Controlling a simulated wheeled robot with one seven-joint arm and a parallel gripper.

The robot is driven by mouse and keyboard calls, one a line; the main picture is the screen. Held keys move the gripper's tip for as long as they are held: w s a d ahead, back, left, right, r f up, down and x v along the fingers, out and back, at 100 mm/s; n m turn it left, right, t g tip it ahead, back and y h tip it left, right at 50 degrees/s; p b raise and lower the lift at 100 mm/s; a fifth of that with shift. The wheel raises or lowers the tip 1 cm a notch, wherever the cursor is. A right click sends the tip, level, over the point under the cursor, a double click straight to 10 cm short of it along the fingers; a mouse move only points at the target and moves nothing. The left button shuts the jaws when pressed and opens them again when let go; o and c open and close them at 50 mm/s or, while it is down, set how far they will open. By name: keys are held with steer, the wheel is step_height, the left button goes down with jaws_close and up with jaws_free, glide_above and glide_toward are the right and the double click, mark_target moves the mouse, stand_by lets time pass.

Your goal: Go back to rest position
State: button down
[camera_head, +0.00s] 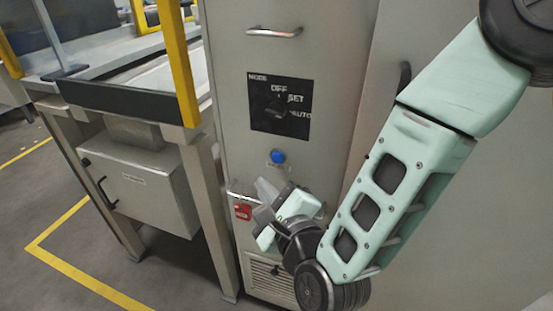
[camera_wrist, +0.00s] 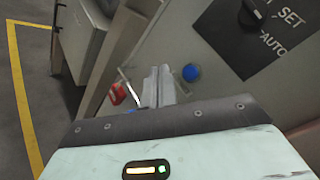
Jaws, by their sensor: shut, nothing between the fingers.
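My gripper (camera_head: 266,189) is in front of the grey cabinet (camera_head: 225,60), a little below a blue round button (camera_head: 277,157). Its fingers are together with nothing between them. In the wrist view my gripper's fingers (camera_wrist: 158,86) point at the cabinet front, with the blue button (camera_wrist: 191,73) just to their right and apart from them. My arm comes down from the upper right and hides part of the cabinet.
A black mode panel with a rotary knob (camera_head: 277,106) is above the button. A red tag-like part (camera_head: 243,212) is at lower left of the gripper. A workbench with yellow posts (camera_head: 178,62) stands left. A grey box (camera_head: 142,188) hangs under it. Yellow-lined floor is open at far left.

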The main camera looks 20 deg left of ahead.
steer(key=s+d+r+n+g+h+p, duration=0.2)
steer(key=s+d+r+n+g+h, duration=0.1)
steer(key=d+n, duration=0.5)
steer(key=s+d+r+n+g+h+p, duration=0.3)
steer(key=s+d+r+n+g+h, duration=0.1)
steer(key=s+d+n, duration=0.3)
steer(key=s+d+r+n+g+h+p, duration=0.2)
steer(key=s+d+r+n+g+h, duration=0.1)
steer(key=d+n, duration=0.7)
steer(key=s+d+r+g, duration=0.1)
steer(key=s+d+g, duration=0.1)
steer(key=g, duration=0.1)
steer(key=shift+r+n+h, duration=0.3)
